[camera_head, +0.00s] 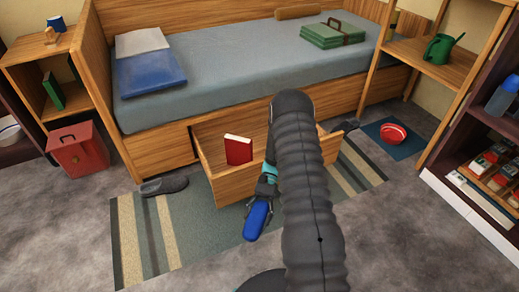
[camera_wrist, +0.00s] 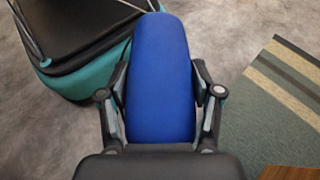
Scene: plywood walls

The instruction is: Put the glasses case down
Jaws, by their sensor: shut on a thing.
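The glasses case (camera_head: 257,219) is blue and long with rounded ends. My gripper (camera_head: 265,192) is shut on it, in front of the open drawer under the bed. In the wrist view the case (camera_wrist: 160,80) stands out between the two fingers of my gripper (camera_wrist: 160,108), one finger against each side. The case appears to be held above the striped rug. My dark arm hides part of the drawer and of the floor behind it.
The open drawer (camera_head: 222,187) holds a red book (camera_head: 238,149). A striped rug (camera_head: 150,235) lies below, with slippers (camera_head: 164,186) at its edge. A red bin (camera_head: 77,150) stands left. A red bowl (camera_head: 392,133) sits on a blue mat at right. Grey floor is clear in front.

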